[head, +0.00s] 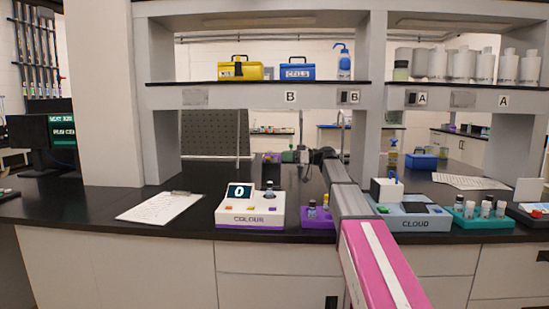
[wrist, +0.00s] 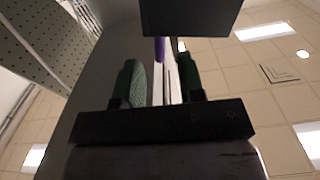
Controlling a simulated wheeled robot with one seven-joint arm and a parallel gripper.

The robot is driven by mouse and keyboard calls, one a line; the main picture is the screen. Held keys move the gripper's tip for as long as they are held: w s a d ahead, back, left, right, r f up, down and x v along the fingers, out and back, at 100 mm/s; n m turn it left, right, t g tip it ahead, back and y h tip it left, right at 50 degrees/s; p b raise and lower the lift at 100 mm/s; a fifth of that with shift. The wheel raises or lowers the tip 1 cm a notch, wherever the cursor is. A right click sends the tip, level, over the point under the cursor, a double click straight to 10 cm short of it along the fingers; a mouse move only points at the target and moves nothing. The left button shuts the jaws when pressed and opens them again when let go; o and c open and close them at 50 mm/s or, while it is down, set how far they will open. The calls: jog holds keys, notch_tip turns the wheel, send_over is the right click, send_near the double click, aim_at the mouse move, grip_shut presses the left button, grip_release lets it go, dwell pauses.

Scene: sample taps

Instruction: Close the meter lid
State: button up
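The COLOUR meter (head: 250,212) is a white box with a purple base, a display reading 0 and a dark-capped vial (head: 269,188) standing at its top right. The CLOUD meter (head: 415,218) is a grey-blue box, partly behind my arm, with a white block (head: 386,191) with a blue top at its left. I cannot tell for sure which part is the lid. My gripper (head: 291,156) is above the back of the bench, beyond the meters and apart from both. In the wrist view its two dark green fingers (wrist: 160,82) stand apart, with nothing clearly held.
A clipboard (head: 160,207) lies left of the COLOUR meter. A purple rack (head: 318,218) with vials stands between the meters, and a teal rack (head: 480,214) stands at right. A device with an upright pale plate (head: 527,191) is at far right. A shelf (head: 260,96) spans above.

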aim_at(272, 170)
jog(key=shift+w+a, duration=0.1)
jog(key=shift+a, duration=2.4)
grip_shut()
